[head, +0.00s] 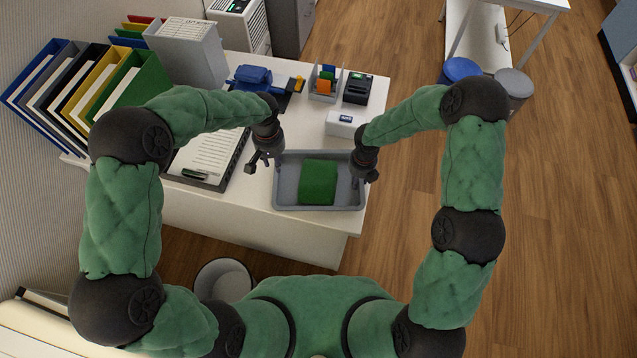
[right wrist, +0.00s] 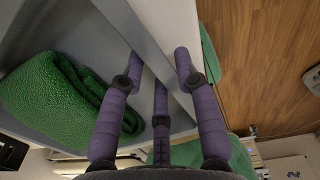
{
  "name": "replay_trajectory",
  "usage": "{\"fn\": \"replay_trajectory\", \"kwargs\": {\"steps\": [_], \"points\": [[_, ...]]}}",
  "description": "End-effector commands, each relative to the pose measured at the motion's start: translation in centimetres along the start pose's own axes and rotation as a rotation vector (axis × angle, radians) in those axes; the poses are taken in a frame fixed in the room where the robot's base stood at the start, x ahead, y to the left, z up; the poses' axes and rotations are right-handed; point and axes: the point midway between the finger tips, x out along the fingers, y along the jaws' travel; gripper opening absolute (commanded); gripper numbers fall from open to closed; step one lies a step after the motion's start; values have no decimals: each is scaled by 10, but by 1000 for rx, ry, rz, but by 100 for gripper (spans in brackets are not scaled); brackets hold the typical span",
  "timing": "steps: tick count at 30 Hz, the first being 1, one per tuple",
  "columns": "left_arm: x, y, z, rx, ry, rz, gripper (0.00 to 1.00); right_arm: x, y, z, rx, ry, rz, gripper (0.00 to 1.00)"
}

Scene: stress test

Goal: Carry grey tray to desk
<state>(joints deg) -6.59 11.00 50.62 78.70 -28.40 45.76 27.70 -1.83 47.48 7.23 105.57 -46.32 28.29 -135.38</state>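The grey tray (head: 340,208) sits on the white desk (head: 230,208) near its front right corner. A folded green cloth (head: 318,182) lies in the tray; it also shows in the right wrist view (right wrist: 60,95). My left gripper (head: 264,163) is at the tray's left rim, with its fingers spread apart. My right gripper (head: 364,175) is at the tray's right rim. In the right wrist view its purple fingers (right wrist: 158,80) stand apart on either side of the tray wall (right wrist: 150,45), with gaps showing. Contact at the left rim is too small to tell.
A paper tray (head: 210,158) lies left of the grey tray. A white box (head: 345,124), a black device (head: 358,88) and a blue tool (head: 250,78) stand behind it. Folders (head: 90,85) line the left. Open wooden floor (head: 430,240) lies to the right.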

Motion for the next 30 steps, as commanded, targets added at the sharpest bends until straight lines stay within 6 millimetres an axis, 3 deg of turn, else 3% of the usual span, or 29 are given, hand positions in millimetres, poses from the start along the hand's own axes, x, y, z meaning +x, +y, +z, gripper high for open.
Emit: {"fn": "replay_trajectory", "kwargs": {"steps": [7, 21, 30], "points": [[-8, 0, 0, 0, 0, 1, 32, -11, 0, 1, 0, -3, -1, 32], [-8, 0, 0, 0, 0, 1, 32, -97, 0, 1, 0, -4, 1, 32], [-8, 0, 0, 0, 0, 1, 32, -119, 0, 0, -1, 0, 0, 32]]}}
